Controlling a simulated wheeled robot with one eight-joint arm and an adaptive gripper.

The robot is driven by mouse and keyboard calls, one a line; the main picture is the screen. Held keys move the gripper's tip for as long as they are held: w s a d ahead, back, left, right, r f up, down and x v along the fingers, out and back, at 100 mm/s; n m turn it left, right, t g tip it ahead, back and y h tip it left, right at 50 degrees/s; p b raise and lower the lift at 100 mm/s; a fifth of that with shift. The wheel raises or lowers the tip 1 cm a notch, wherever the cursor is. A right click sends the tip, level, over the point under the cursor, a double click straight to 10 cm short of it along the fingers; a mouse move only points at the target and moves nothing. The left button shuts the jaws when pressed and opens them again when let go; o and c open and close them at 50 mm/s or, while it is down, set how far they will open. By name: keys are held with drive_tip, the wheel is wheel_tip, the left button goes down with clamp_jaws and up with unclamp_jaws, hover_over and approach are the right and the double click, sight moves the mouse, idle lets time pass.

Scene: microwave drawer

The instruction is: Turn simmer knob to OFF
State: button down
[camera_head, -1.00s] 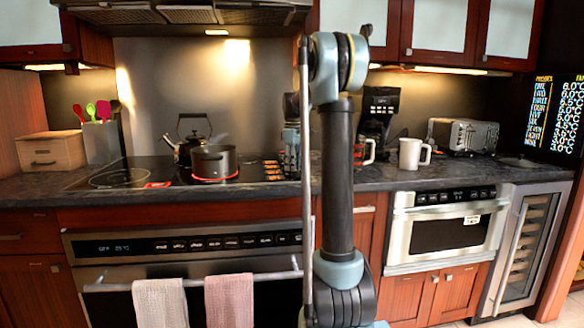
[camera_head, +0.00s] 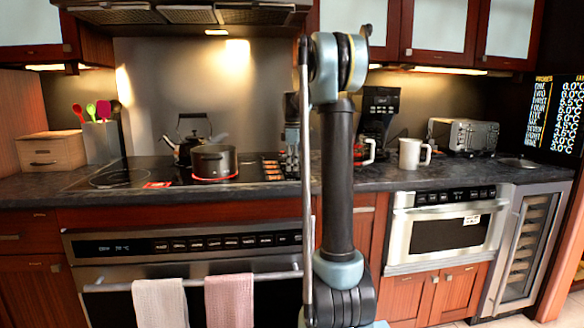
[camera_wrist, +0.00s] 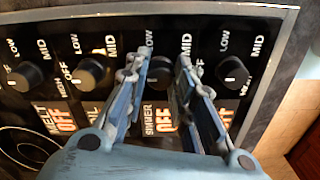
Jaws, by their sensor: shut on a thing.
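The simmer knob (camera_wrist: 155,70) is a round black knob on the dark control panel, in the middle of the wrist view. Its label below reads SIMMER with an orange OFF (camera_wrist: 160,122), partly covered by my fingers. My gripper (camera_wrist: 163,58) has one finger on each side of this knob and is shut on it. The fingers hide parts of the knob, and its pointer is hard to make out. In the head view my gripper (camera_head: 291,150) is low over the right end of the cooktop (camera_head: 110,178), partly behind my arm.
Other knobs flank it closely: one on the right (camera_wrist: 234,71), one on the left (camera_wrist: 91,70) and one at far left (camera_wrist: 25,75). A black pot (camera_head: 212,160) with a red glow at its base and a kettle (camera_head: 189,135) stand left of my gripper.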

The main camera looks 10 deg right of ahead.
drive_tip(key=shift+w+d, duration=0.1)
drive_tip(key=shift+d, duration=0.05)
drive_tip(key=c, duration=1.3)
unclamp_jaws()
drive_tip(key=shift+c, duration=0.2)
wheel_tip(320, 180, up, 12)
drive_tip(key=s+f+m+t, duration=0.1)
drive_tip(key=s+f+m, duration=0.35)
drive_tip(key=s, duration=0.75)
drive_tip(key=s+f+m, duration=0.3)
drive_tip(key=s+f, duration=0.3)
drive_tip(key=s, duration=0.7)
drive_tip(key=s+f+m+t, duration=0.1)
drive_tip(key=s+f+m, duration=0.6)
drive_tip(key=s+f, duration=1.2)
wheel_tip(320, 180, down, 2)
drive_tip(key=shift+f, duration=0.1)
